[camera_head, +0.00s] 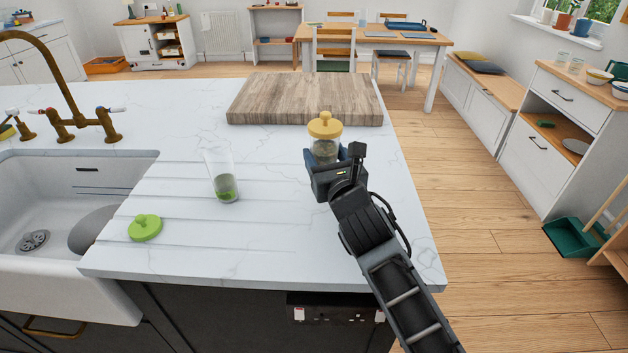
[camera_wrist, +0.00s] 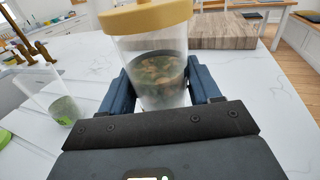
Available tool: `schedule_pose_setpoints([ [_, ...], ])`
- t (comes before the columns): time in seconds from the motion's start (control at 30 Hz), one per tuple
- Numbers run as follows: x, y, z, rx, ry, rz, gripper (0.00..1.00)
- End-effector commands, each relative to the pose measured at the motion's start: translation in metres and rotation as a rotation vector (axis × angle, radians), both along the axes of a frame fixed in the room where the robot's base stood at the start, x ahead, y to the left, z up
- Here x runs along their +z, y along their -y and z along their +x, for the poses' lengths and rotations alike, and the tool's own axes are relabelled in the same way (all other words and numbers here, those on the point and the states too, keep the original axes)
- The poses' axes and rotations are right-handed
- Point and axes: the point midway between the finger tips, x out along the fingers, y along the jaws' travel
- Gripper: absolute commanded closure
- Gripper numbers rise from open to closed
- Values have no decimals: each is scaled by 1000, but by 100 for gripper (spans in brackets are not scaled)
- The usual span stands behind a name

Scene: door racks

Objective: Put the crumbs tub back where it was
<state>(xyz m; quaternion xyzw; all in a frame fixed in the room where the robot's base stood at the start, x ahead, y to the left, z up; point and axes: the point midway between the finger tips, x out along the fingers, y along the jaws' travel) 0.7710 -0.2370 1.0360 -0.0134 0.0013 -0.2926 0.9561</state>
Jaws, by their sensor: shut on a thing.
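A clear tub with a yellow knobbed lid (camera_head: 325,126) is between the fingers of my gripper (camera_head: 335,165). In the wrist view the tub (camera_wrist: 158,75) stands upright with brownish crumb-like bits inside. My gripper (camera_wrist: 160,95) is shut on it, one blue finger on each side. It is over the white worktop (camera_head: 290,235); I cannot tell whether its base touches the surface. The place it came from is not marked in these views.
A clear open container (camera_head: 223,175) with green contents stands left of my gripper. A green lid (camera_head: 145,227) lies on the grooved drainer beside the sink (camera_head: 50,215). A wooden board (camera_head: 305,98) lies behind the tub. The worktop between container and tub is clear.

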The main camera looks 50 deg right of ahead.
Motion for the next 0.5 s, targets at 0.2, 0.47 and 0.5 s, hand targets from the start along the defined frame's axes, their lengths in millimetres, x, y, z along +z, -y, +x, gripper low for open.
schedule_pose_setpoints([
  [0.2, -14, -10, 20, 0, 1, -2, 74],
  [0.47, -39, -11, 21, -3, -1, 0, 74],
  [0.5, -46, -10, 21, -4, -2, 0, 74],
])
